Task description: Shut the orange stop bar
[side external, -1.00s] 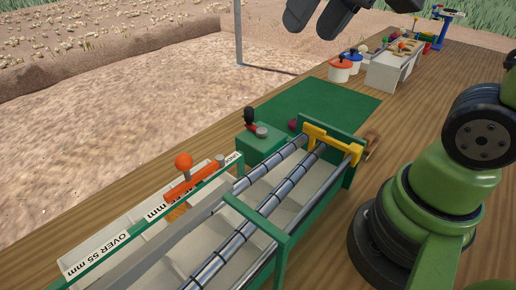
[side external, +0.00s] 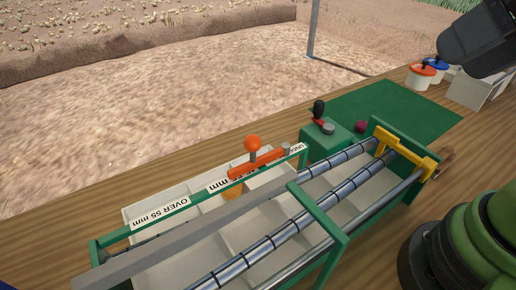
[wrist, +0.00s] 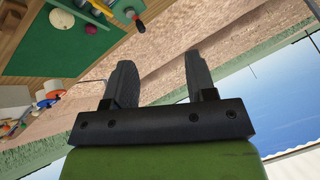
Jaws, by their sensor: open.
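The bar is not seen in the wrist view.
The green-framed roller sorter (side external: 320,225) fills the lower middle. A yellow gate (side external: 405,152) crosses its far end. A green box with a black-knobbed lever (side external: 319,108) stands beside it. A dark red onion (side external: 361,127) lies by the green mat (side external: 400,100). Lidded pots stand beyond.

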